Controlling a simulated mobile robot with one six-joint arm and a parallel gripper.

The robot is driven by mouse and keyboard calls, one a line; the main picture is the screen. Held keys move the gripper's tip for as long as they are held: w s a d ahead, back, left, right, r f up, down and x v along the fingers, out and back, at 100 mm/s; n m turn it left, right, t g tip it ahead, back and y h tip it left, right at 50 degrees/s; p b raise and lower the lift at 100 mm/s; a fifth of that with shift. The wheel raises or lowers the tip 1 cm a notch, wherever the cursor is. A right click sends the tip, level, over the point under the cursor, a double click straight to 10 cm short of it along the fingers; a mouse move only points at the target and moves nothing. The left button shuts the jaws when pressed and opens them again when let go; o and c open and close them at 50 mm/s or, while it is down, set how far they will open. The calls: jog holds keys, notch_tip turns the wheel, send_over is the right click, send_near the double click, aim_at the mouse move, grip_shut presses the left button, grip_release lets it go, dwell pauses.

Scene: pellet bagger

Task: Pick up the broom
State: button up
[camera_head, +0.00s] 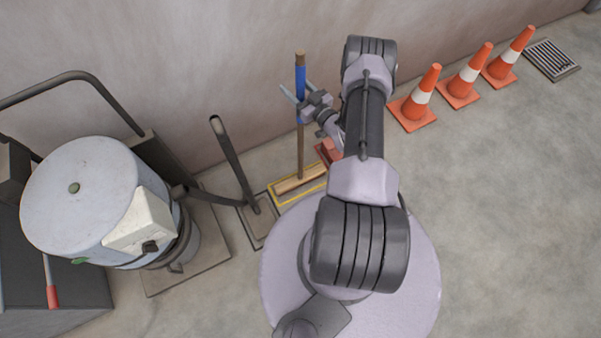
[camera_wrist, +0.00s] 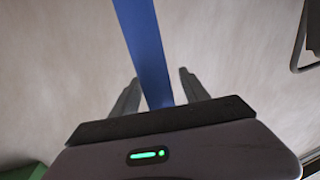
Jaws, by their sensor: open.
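The broom (camera_head: 300,145) stands upright by the wall, with a brown handle, a blue grip section and a wide wooden head (camera_head: 300,180) on the floor inside a yellow outline. My gripper (camera_head: 300,93) is at the height of the blue section. In the wrist view, the blue section (camera_wrist: 146,45) passes between the two open fingers of my gripper (camera_wrist: 158,88), with a gap on both sides. Whether the handle is fully between the fingertips in depth is hard to tell.
A dark-handled upright tool (camera_head: 235,160) stands left of the broom. A large grey drum machine (camera_head: 85,190) is further left. Several orange cones (camera_head: 418,100) line the wall at right, near a floor grate (camera_head: 550,58).

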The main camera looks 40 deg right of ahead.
grip_shut()
jog(key=shift+r, duration=0.15)
